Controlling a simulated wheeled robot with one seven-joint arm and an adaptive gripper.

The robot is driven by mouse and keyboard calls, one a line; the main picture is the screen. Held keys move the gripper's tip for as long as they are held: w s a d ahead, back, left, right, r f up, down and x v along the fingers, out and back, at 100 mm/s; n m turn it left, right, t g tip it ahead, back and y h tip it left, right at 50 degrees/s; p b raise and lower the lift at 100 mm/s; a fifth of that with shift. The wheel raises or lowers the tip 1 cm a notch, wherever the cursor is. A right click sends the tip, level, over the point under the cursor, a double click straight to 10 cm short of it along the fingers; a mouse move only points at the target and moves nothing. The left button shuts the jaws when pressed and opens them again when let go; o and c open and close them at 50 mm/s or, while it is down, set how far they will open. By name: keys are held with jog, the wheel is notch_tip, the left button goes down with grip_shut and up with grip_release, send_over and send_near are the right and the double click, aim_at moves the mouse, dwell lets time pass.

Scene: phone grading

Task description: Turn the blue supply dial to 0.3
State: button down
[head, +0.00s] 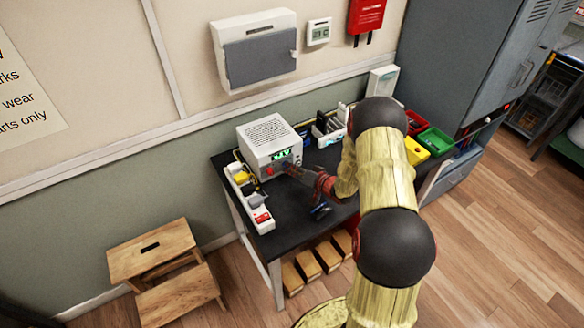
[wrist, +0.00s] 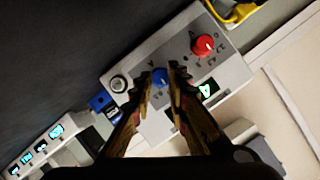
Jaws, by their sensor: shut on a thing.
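The power supply (head: 268,143) is a white box with a vented top on the dark bench. Its front panel (wrist: 225,75) fills the middle of the wrist view, with a small lit green display (wrist: 208,90). The blue dial (wrist: 160,77) sits on that panel between my fingertips. A red dial (wrist: 203,45) is on the same panel, to its upper right. My gripper (wrist: 159,80) is shut on the blue dial, one finger on each side. In the head view my gripper (head: 289,170) reaches the supply's front and hides the blue dial. The dial's exact setting is too small to read.
A white power strip (head: 245,200) lies left of the supply. Green (head: 435,141) and yellow (head: 416,151) bins stand at the bench's right end. A dark blue item (head: 320,211) lies near the front edge. A wooden step stool (head: 155,255) stands on the floor at left.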

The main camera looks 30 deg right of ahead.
dwell(0.4)
jog(key=c, duration=1.7)
grip_release()
jog(key=v, duration=1.2)
